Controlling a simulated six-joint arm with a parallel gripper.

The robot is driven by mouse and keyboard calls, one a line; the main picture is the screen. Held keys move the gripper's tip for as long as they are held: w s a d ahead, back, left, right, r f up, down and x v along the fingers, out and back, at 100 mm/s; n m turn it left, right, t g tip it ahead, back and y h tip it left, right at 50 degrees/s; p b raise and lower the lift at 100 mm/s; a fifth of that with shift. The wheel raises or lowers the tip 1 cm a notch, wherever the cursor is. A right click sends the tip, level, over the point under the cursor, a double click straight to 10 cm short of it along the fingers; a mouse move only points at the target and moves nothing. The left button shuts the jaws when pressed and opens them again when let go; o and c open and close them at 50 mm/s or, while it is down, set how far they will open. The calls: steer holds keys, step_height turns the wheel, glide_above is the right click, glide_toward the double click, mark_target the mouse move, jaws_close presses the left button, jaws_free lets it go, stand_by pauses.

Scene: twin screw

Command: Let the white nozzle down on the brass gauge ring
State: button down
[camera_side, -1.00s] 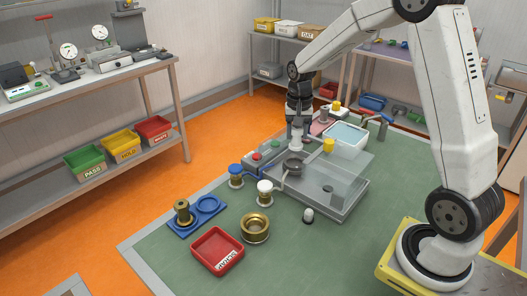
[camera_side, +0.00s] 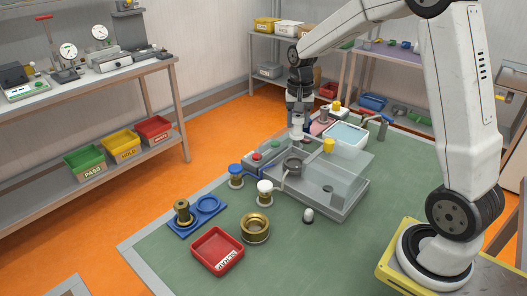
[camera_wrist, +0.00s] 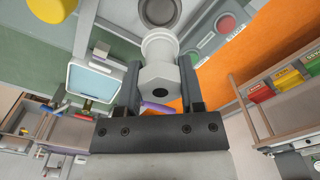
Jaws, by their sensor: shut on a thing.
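The white nozzle (camera_wrist: 158,78) is between the two fingers of my gripper (camera_wrist: 160,88) in the wrist view, its hexagonal end toward the camera. In the side view the nozzle (camera_side: 298,132) hangs below my gripper (camera_side: 299,118), above the far edge of the clear-covered machine. The brass gauge ring (camera_side: 255,228) lies flat on the green mat, nearer the camera, right of the red scrap tray. My gripper is well away from this ring. The ring does not show in the wrist view.
The machine's clear cover (camera_side: 335,172) and yellow knob (camera_side: 328,145) stand beside the gripper. White-capped (camera_side: 265,190) and blue-capped (camera_side: 236,172) posts stand near the ring. The red scrap tray (camera_side: 217,250) and blue holder (camera_side: 208,205) are left of it.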

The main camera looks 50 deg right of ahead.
steer(key=s+a+f+n, duration=0.1)
steer(key=s+a+n, duration=0.1)
steer(key=a, duration=1)
steer(key=s+a+f+n, duration=0.2)
steer(key=s+a, duration=0.2)
steer(key=a, duration=0.8)
steer(key=shift+a+f+n, duration=0.15)
steer(key=shift+f+n, duration=0.15)
steer(key=shift+f, duration=0.1)
steer(key=shift+f, duration=2.3)
steer(key=shift+f, duration=1)
steer(key=shift+c, duration=0.7)
jaws_free()
steer(key=shift+o, duration=0.2)
